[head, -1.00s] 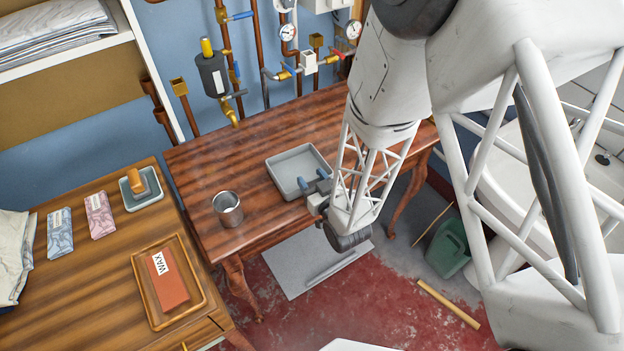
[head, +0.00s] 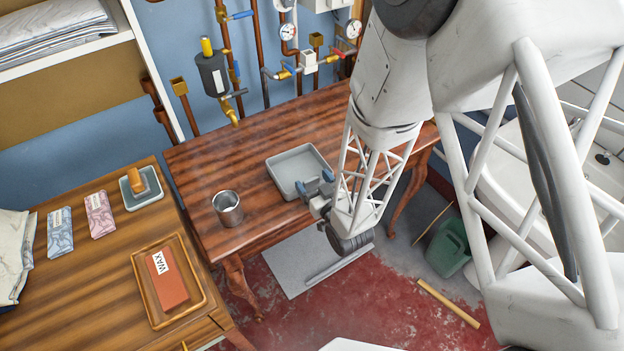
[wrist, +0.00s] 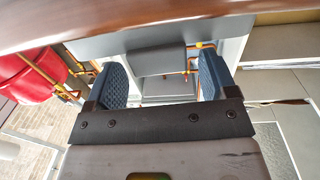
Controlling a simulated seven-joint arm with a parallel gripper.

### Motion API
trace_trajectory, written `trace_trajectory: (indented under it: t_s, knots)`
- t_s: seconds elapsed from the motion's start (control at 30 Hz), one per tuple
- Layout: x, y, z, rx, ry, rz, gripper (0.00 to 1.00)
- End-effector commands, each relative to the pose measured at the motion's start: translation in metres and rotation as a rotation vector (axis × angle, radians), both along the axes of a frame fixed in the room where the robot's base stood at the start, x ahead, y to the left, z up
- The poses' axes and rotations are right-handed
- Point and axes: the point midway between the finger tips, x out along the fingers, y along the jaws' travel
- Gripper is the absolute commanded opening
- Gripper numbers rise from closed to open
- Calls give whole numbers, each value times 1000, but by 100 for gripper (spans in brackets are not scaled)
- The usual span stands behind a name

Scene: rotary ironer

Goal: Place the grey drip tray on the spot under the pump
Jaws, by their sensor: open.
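The grey drip tray (head: 284,177), square and shallow, lies flat and empty on the reddish wooden table. My gripper (head: 314,182) is open at the tray's near right edge, its two blue finger pads apart. I cannot tell whether they touch the tray wall. In the wrist view my gripper (wrist: 160,82) shows both pads spread, with nothing clearly held between them. The pump (head: 212,76), a dark cylinder with a yellow top, hangs on the blue wall. Its yellow spout (head: 232,117) points down over the table's back left; the wood below is bare.
A metal cup (head: 228,208) stands on the table left of the tray. Copper pipes with valves and gauges (head: 288,33) line the wall behind. A lower side table at left holds a wax block (head: 167,278) in a wooden tray and another small grey tray (head: 148,202).

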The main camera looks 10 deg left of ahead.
Motion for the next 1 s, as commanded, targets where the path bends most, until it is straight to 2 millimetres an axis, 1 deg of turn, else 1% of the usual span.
trace_trajectory:
  t_s: [0.2, 0.5, 0.7, 1.0]
  knots:
    - [-20, -17, -2, -1, 1, -1, 78]
    - [-44, -39, -4, -1, 2, -1, 78]
    - [-50, -44, -4, 0, 0, 0, 78]
    - [-51, -44, -4, -1, 1, 0, 78]
